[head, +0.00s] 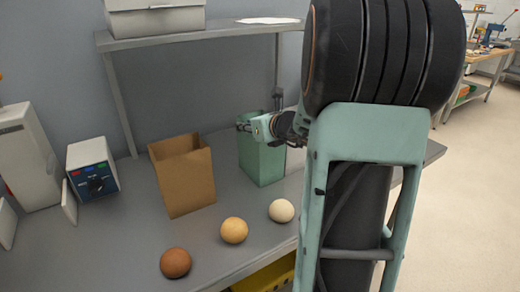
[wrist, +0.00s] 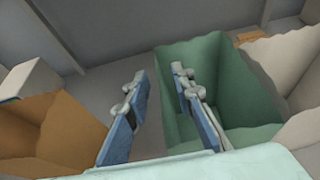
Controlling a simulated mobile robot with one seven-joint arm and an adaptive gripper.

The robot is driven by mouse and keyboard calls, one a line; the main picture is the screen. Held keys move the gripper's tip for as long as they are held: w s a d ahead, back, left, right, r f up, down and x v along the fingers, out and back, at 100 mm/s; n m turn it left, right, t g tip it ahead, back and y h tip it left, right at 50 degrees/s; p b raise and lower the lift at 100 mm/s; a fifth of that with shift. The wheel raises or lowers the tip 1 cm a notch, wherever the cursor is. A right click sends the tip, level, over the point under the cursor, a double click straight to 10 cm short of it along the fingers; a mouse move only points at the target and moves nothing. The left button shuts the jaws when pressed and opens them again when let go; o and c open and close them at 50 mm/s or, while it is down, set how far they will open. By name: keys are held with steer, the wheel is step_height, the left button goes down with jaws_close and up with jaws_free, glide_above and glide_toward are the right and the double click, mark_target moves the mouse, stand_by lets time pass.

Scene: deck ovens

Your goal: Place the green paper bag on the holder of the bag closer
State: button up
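The green paper bag (head: 262,165) stands upright and open-topped on the grey table, partly hidden by my arm. In the wrist view the green bag (wrist: 222,75) is right of centre. My gripper (head: 247,126) is at its top left rim; in the wrist view my gripper (wrist: 158,88) is open. The right finger is over the bag's mouth, the left finger outside its left wall. Contact cannot be told. A white unit with a blue control panel (head: 94,178) and upright white plates (head: 69,201) stands at the left, perhaps the bag closer; its holder is not clear.
A brown paper bag (head: 184,178) stands between the unit and the green bag. A pale bag (wrist: 296,125) is right of the green bag in the wrist view. Three round buns, brown (head: 175,263), tan (head: 234,230) and cream (head: 281,210), lie in front. A shelf (head: 200,34) spans behind.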

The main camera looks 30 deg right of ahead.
jaws_close()
steer(key=shift+r, duration=0.2)
